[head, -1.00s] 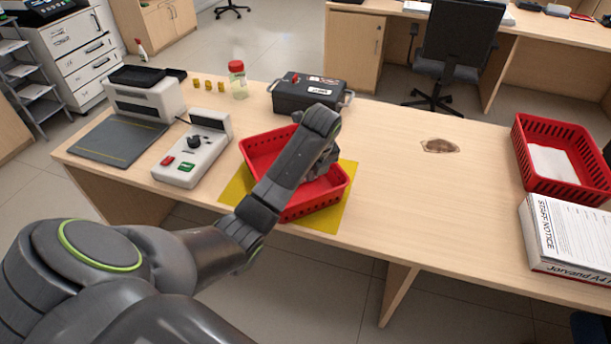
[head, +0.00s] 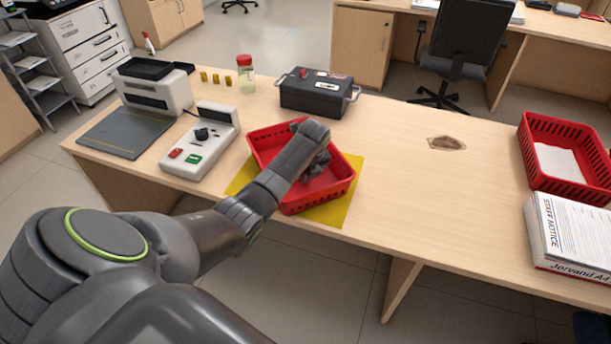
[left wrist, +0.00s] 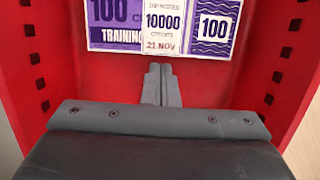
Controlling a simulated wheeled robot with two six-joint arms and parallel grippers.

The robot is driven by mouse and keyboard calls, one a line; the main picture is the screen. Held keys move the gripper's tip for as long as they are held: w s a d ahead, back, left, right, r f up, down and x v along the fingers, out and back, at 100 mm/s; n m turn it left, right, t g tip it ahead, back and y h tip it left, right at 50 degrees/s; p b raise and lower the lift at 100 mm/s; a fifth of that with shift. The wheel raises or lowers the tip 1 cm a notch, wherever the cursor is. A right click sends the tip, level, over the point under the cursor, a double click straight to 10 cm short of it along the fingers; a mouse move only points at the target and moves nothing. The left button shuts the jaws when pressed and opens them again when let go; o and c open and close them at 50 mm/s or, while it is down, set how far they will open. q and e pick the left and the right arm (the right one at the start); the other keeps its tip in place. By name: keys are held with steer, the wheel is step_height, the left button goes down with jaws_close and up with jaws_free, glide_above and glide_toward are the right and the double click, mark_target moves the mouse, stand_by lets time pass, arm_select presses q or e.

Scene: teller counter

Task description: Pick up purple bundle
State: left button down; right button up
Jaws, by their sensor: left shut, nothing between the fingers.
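The purple bundle (left wrist: 118,24) lies in the red tray (left wrist: 75,75), seen at the top of the left wrist view. It has a white band with "10000" and "21 NOV" printed on it, and "100" on either side; its upper part is cut off by the frame. In the head view my arm hides it. My left gripper (left wrist: 161,72) is shut and empty, its fingertips just short of the bundle's near edge. In the head view the left gripper (head: 317,166) reaches down inside the red tray. My right gripper is not in view.
The tray stands on a yellow mat (head: 333,212). A grey device (head: 200,143) is to its left, a dark cash box (head: 318,93) and a red-lidded jar (head: 246,75) behind.

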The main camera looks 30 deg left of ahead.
arm_select(q)
steer(key=shift+w+a+b, duration=0.2)
steer(key=shift+w+a, duration=0.3)
steer(key=shift+a, duration=0.25)
steer(key=shift+w+a+b, duration=0.25)
steer(key=shift+w+a, duration=0.2)
steer(key=shift+a, duration=0.35)
steer(key=shift+w+a+b, duration=0.2)
steer(key=shift+w+a, duration=0.3)
steer(key=shift+a, duration=0.25)
